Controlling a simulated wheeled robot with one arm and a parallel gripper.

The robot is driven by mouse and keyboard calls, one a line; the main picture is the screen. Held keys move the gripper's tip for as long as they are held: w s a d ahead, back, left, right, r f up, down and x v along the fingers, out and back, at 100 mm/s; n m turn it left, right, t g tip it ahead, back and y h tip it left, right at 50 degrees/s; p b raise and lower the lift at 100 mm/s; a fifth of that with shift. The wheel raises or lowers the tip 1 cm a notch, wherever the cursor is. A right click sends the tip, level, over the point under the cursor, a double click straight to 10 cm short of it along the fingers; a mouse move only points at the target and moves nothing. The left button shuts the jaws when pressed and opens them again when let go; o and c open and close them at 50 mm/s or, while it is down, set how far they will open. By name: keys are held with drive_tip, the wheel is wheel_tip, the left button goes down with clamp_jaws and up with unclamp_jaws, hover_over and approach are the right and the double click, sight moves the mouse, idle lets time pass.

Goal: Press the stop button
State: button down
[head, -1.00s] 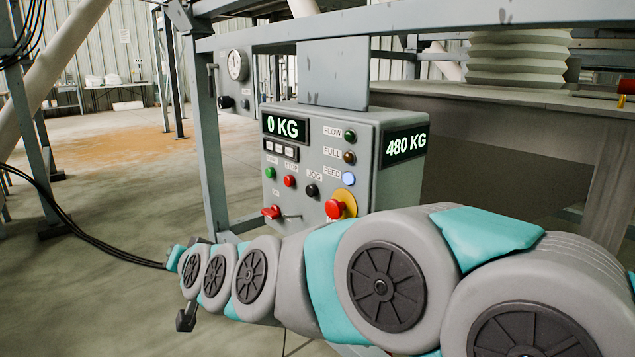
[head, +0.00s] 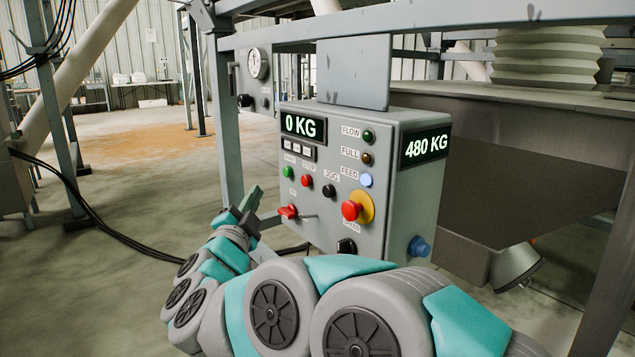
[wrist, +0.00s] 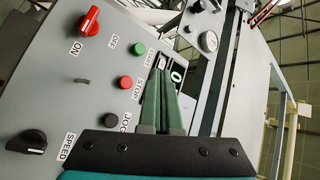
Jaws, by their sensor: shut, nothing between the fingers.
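The stop button (head: 306,181) is a small round red button under a STOP label on the grey control box (head: 400,190). In the wrist view the red button (wrist: 125,82) shows clear, left of the fingers. My gripper (head: 254,194) is to the left of the box in the head view, with its green fingers together and nothing between them. In the wrist view my gripper (wrist: 161,75) points towards the panel, between the button column and the display. Whether the tips touch the panel cannot be told.
A green button (head: 288,172) and a black jog button (head: 329,191) flank the stop button. A red rotary switch (head: 288,211), a red mushroom button (head: 351,210) on yellow and a black speed knob (head: 347,246) sit below. A steel post (head: 226,120) stands left of the box.

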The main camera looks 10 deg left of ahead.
sight(306, 181)
idle(0.3)
drive_tip(key=w+d+b, duration=0.3)
drive_tip(key=w+d, duration=0.2)
drive_tip(key=w, duration=0.1)
drive_tip(key=shift+w+d, duration=0.35)
drive_tip(key=shift+w+d, duration=0.1)
idle(2.1)
drive_tip(key=shift+w+d, duration=0.2)
drive_tip(key=shift+w+d+b, duration=0.3)
drive_tip(key=shift+w, duration=0.1)
idle(1.1)
drive_tip(key=shift+s+a+r, duration=0.1)
drive_tip(key=shift+s+a+p, duration=0.4)
drive_tip(key=shift+s+a, duration=0.1)
drive_tip(key=shift+s, duration=0.1)
drive_tip(key=shift+s+a, duration=0.1)
